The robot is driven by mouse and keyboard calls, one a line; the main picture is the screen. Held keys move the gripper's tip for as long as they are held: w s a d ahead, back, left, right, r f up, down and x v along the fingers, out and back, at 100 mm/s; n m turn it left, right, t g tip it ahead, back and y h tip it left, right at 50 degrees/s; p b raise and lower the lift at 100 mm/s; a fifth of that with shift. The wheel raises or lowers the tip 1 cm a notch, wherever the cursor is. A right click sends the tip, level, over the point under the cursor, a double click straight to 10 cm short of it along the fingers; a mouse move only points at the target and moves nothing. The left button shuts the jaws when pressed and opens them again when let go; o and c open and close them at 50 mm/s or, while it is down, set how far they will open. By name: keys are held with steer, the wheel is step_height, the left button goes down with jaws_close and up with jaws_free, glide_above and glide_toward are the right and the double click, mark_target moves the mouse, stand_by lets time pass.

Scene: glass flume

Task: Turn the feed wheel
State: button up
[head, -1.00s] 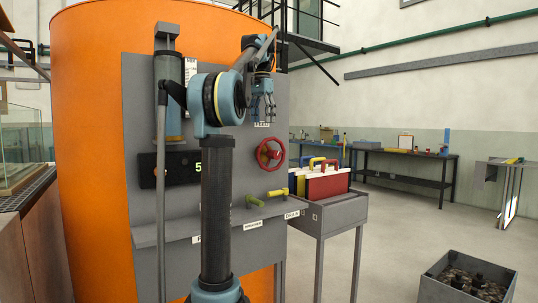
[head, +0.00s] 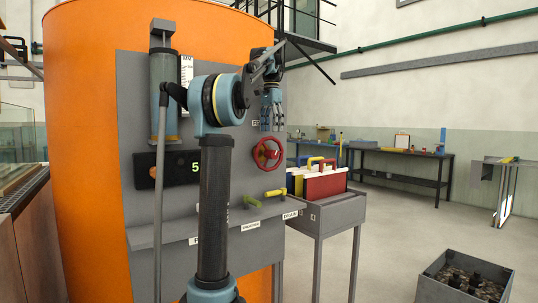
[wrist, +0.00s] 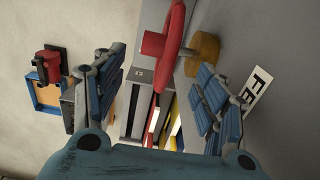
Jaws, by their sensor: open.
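In the head view my gripper (head: 271,126) points down just above the wheel's rim. In the wrist view the red rim (wrist: 174,35) stands edge-on between the two blue fingers of my gripper (wrist: 158,95), beyond their tips or level with them; I cannot tell which. My gripper is open and holds nothing. A yellowish round mount (wrist: 203,53) shows beside the wheel, and a label (wrist: 258,88) is partly hidden.
A yellow handle (head: 276,193) and a green handle (head: 251,202) stick out below the wheel. A grey bin (head: 325,207) with coloured boards stands to the right. A grey crate (head: 430,288) sits on the floor. The floor between is clear.

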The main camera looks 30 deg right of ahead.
mark_target(271, 149)
step_height(271, 149, down, 11)
steer(key=shift+r, duration=0.1)
stand_by(0.4)
steer(key=shift+c, duration=0.6)
steer(key=c, duration=1.4)
